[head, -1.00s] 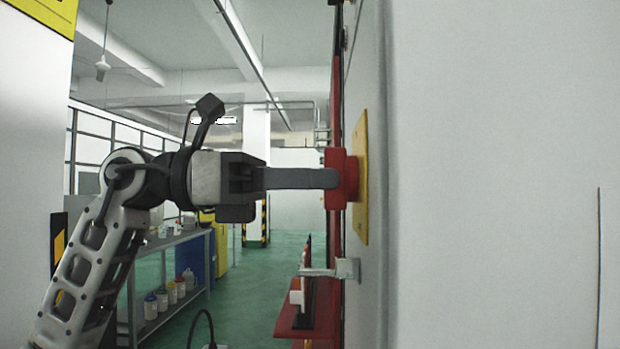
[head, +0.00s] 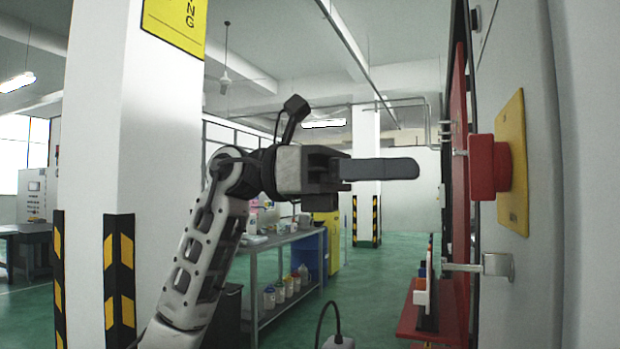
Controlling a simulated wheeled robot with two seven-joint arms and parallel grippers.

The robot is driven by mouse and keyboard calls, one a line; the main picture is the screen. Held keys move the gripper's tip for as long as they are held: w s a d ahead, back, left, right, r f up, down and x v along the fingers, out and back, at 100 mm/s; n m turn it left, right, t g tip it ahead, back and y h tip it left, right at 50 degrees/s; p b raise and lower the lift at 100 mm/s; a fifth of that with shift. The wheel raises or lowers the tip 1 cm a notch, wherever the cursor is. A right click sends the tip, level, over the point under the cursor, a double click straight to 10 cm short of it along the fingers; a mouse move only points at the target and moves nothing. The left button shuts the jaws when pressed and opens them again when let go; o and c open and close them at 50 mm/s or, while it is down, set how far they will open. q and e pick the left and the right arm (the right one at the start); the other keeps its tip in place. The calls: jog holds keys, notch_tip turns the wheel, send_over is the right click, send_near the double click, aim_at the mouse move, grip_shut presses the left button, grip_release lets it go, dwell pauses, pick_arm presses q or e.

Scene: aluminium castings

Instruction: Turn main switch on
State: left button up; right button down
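The main switch is a red knob (head: 487,167) on a yellow plate (head: 514,165), fixed to the grey cabinet wall at the right in the head view. My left gripper (head: 400,169) points right toward the knob and is apart from it, with a clear gap. Its fingers are seen edge-on, one covering the other, so their opening does not show. The knob is seen from the side and its switch position cannot be read. My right gripper is not in view.
A metal handle (head: 490,265) sticks out of the cabinet below the switch. A red shelf (head: 428,322) with small items is beyond it. A white pillar (head: 135,130) stands at left, and a workbench (head: 285,240) with containers stands behind my arm.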

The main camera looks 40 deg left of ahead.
pick_arm(q)
jog(key=v, duration=0.9)
jog(key=shift+a+b, duration=0.4)
jog(key=shift+b, duration=0.05)
jog(key=shift+s, duration=0.1)
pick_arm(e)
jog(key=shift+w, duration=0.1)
